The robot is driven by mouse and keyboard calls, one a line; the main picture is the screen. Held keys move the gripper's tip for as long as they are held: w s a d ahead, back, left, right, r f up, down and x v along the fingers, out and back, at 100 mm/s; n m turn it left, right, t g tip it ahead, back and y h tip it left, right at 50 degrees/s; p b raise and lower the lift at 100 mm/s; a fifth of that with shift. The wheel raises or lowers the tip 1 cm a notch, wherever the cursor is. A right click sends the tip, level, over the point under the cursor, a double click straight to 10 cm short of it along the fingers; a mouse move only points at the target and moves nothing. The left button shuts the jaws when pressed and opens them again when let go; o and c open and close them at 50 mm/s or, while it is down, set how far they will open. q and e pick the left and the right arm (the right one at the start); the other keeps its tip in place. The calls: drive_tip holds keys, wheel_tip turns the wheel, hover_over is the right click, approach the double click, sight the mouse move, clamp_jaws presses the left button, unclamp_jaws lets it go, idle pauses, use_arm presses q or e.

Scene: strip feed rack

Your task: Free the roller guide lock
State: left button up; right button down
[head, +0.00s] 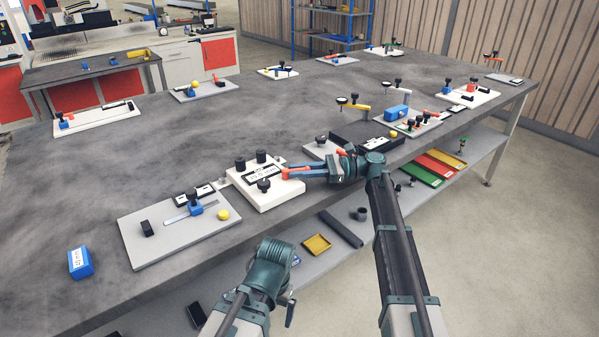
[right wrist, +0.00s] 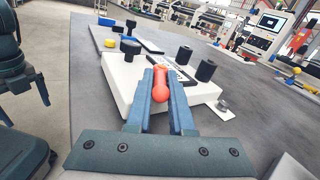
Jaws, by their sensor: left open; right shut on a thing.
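A white fixture block (head: 262,190) with black knobs (head: 263,184) and a labelled plate stands near the front edge of the bench. It also shows in the right wrist view (right wrist: 118,86). A red-orange lever (head: 292,173) is at its right side. My right gripper (head: 287,172) is shut on this lever; in the right wrist view the lever's rounded end (right wrist: 160,92) sits between the blue fingers. My left gripper (head: 287,296) is open and empty, low in front of the bench edge; its fingertips are hard to make out.
A grey board (head: 150,243) with a blue clamp (head: 196,207) and yellow knob (head: 223,214) lies left of the block. A blue labelled box (head: 80,263) stands farther left. More fixtures stand to the right. A lower shelf holds trays (head: 317,244).

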drive_tip(key=shift+a, duration=0.1)
idle(0.4)
drive_tip(key=c, duration=0.8)
unclamp_jaws()
drive_tip(key=d, duration=0.4)
drive_tip(key=w+d, duration=0.1)
drive_tip(key=d, duration=0.8)
drive_tip(key=shift+w+d, duration=0.3)
drive_tip(key=shift+d, duration=0.05)
